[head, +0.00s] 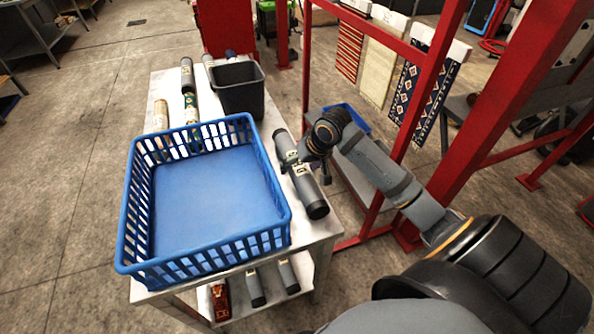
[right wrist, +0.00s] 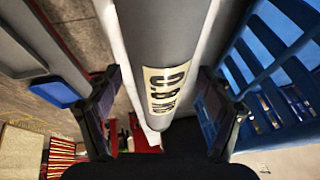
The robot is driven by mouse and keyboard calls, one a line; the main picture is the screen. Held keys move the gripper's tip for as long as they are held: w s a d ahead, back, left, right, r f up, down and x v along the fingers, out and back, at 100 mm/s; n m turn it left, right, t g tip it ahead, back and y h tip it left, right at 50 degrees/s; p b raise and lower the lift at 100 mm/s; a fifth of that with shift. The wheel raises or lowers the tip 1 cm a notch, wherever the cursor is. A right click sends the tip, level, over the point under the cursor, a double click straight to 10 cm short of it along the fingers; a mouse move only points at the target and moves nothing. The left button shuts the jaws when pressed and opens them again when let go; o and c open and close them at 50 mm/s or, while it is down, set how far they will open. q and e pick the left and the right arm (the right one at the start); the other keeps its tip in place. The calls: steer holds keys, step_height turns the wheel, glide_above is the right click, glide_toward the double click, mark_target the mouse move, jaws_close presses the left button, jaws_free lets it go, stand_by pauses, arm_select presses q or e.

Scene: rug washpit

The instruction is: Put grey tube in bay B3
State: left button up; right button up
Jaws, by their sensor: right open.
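A grey tube (head: 313,196) with dark end caps and a pale label lies on the white table, to the right of the blue basket. In the right wrist view the grey tube (right wrist: 165,30) runs between my two fingers, its label with black letters facing the camera. My right gripper (head: 297,163) is over the tube's middle, its jaws open on either side; it also shows in the right wrist view (right wrist: 160,95). Whether the fingers touch the tube I cannot tell. My left gripper is out of view. No bay marked B3 can be made out.
The empty blue basket (head: 133,215) fills much of the table (head: 322,231). A black bin (head: 238,92) and several other tubes (head: 188,78) stand or lie behind it. More tubes (head: 255,287) lie on the lower shelf. A red frame (head: 435,75) rises at the right.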

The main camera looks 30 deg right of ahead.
steer(key=shift+f, duration=0.15)
jaws_close()
stand_by(0.4)
